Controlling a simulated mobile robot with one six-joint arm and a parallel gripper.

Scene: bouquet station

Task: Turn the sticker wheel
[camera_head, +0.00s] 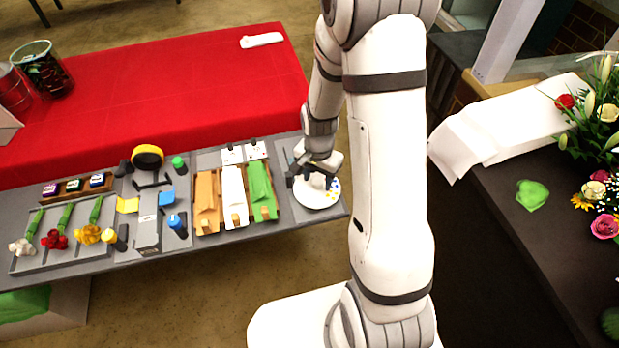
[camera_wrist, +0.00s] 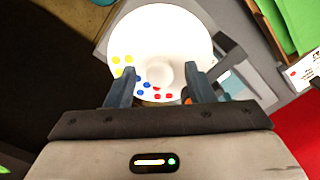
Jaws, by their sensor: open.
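The sticker wheel (camera_head: 311,195) is a white disc at the right end of the grey work table. It carries yellow, blue and red dots along part of its rim. In the wrist view the wheel (camera_wrist: 150,35) fills the upper middle, with a round white knob (camera_wrist: 158,74) at its centre. My gripper (camera_head: 311,180) is over the wheel, fingers pointing at it. In the wrist view my gripper (camera_wrist: 163,84) is open, with one finger on each side of the knob. I cannot tell whether a finger touches it. My arm's end hides part of the wheel in the head view.
Left of the wheel lie green (camera_head: 261,189), white (camera_head: 233,194) and tan (camera_head: 207,200) wrapping sheets. A tape roll (camera_head: 147,157), blue bottle (camera_head: 177,223) and flower tray (camera_head: 66,252) stand farther left. A red-covered table (camera_head: 180,90) is behind. A dark flower counter (camera_head: 510,215) stands right.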

